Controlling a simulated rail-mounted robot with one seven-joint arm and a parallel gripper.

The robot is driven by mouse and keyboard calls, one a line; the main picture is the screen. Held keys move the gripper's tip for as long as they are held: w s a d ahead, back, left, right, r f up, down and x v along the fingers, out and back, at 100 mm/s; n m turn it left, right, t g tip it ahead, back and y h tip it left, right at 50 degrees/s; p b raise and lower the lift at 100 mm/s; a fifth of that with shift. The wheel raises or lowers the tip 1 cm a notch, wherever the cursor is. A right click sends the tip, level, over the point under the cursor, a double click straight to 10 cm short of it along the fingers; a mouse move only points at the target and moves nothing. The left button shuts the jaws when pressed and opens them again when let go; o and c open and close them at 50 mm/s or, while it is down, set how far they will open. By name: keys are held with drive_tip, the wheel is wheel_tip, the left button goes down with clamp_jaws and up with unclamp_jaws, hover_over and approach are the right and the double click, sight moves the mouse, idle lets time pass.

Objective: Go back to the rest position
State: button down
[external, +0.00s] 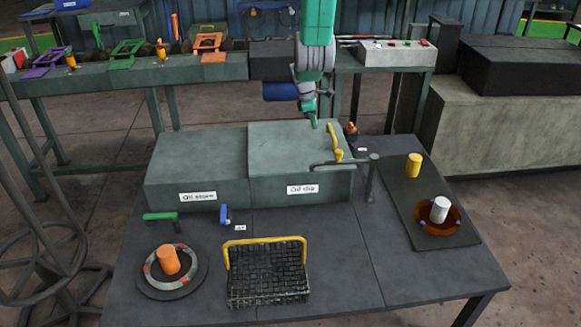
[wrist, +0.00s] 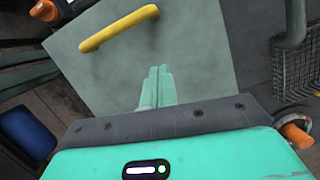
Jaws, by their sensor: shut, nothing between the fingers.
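My gripper (external: 310,118) hangs from the green arm above the back edge of the Oil dip box in the external view. In the wrist view my gripper (wrist: 159,72) has its two green fingers together, with nothing between them. The Oil dip box (external: 300,165) is grey and closed on top, with a yellow handle (external: 334,141) on its lid. In the wrist view the yellow handle (wrist: 118,27) lies beyond the fingertips and to the left, apart from them.
The Oil store box (external: 198,165) adjoins on the left. A post with a side arm (external: 371,178) stands right of the boxes. A wire basket (external: 267,275) with a yellow handle, an orange cylinder on a ring (external: 168,260), and a brown dish (external: 455,222) holding a white cylinder occupy the table.

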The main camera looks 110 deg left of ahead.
drive_tip(key=shift+v, duration=0.85)
